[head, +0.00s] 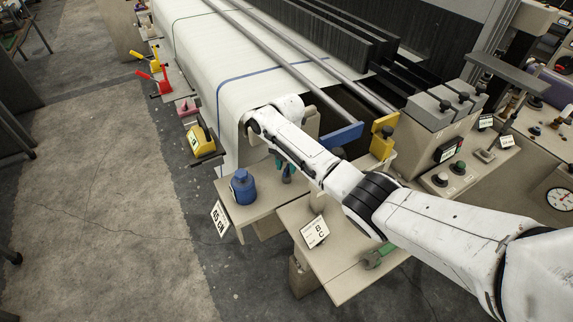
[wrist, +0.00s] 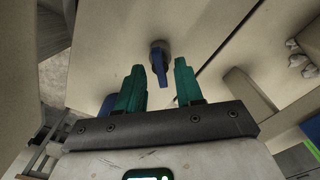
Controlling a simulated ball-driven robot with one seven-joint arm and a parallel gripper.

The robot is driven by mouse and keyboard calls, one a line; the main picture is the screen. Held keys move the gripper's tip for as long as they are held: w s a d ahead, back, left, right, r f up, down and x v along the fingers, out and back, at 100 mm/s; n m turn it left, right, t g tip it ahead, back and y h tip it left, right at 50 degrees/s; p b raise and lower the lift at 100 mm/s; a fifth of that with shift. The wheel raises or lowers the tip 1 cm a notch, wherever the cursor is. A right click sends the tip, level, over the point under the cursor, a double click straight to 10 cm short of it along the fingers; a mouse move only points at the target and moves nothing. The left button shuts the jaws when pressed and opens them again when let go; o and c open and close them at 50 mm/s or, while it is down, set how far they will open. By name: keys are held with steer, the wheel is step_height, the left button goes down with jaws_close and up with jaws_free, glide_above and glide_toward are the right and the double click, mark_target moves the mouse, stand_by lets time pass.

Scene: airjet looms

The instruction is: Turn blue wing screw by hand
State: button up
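The blue wing screw (wrist: 163,72) shows in the wrist view, with a round dark base on a beige panel and a flat blue wing pointing towards my gripper. My gripper (wrist: 159,65) is open, its two teal fingers on either side of the wing. A gap shows between the wing and each finger, so neither appears to touch it. In the head view my gripper is mostly hidden by my arm; a bit of teal finger (head: 278,164) shows above the small blue screw (head: 287,176) at the beige table's edge.
A blue knobbed cylinder (head: 243,189) stands on the beige shelf (head: 262,201) left of my gripper. A blue bar (head: 341,135) and yellow block (head: 383,136) lie behind my arm. A sign (head: 315,232) and green-handled part (head: 377,256) are in front. Floor at left is clear.

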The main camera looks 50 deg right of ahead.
steer(key=shift+r, duration=2.75)
step_height(320, 180, up, 11)
steer(key=shift+f, duration=0.15)
